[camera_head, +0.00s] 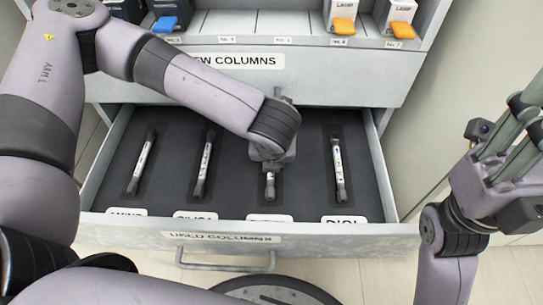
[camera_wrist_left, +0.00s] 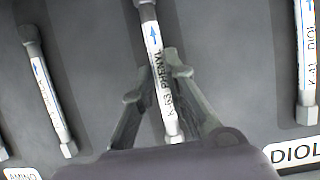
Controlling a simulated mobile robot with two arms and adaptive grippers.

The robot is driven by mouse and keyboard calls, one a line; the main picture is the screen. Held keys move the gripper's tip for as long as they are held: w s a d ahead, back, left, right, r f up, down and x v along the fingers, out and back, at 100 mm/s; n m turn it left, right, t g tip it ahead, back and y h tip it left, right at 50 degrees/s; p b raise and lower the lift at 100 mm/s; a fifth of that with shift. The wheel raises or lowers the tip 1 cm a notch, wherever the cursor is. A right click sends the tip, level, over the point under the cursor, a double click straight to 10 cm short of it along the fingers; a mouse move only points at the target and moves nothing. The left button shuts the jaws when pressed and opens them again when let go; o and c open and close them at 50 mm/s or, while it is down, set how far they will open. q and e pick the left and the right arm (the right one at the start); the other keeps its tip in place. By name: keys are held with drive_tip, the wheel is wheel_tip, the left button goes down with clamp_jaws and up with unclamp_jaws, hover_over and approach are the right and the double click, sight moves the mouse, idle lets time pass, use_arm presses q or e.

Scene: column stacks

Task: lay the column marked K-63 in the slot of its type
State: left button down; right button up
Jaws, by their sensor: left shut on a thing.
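The column marked K-63 PHENYL (camera_wrist_left: 158,60) is a thin white tube with a blue arrow and metal end fittings. My left gripper (camera_wrist_left: 157,85) is shut on it, one finger on each side. In the head view the column's lower end (camera_head: 269,187) shows below my left gripper (camera_head: 270,166), over the third slot from the left in the open drawer (camera_head: 240,160). I cannot tell whether it touches the slot floor. That slot's label (camera_head: 269,218) is unreadable. My right gripper (camera_head: 512,140) is away at the right; its opening is unclear.
Other columns lie in the slots labelled AMINO (camera_head: 138,168), SILICA (camera_head: 205,165) and DIOL (camera_head: 338,168). The drawer front reads USED COLUMNS (camera_head: 220,237). Above is a NEW COLUMNS shelf (camera_head: 340,88) with boxes (camera_head: 343,15). My left arm crosses over the drawer.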

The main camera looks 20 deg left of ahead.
use_arm(q)
drive_tip(key=shift+f, duration=0.4)
drive_tip(key=c, duration=1.5)
unclamp_jaws()
drive_tip(key=shift+c, duration=0.2)
drive_tip(key=v, duration=1.2)
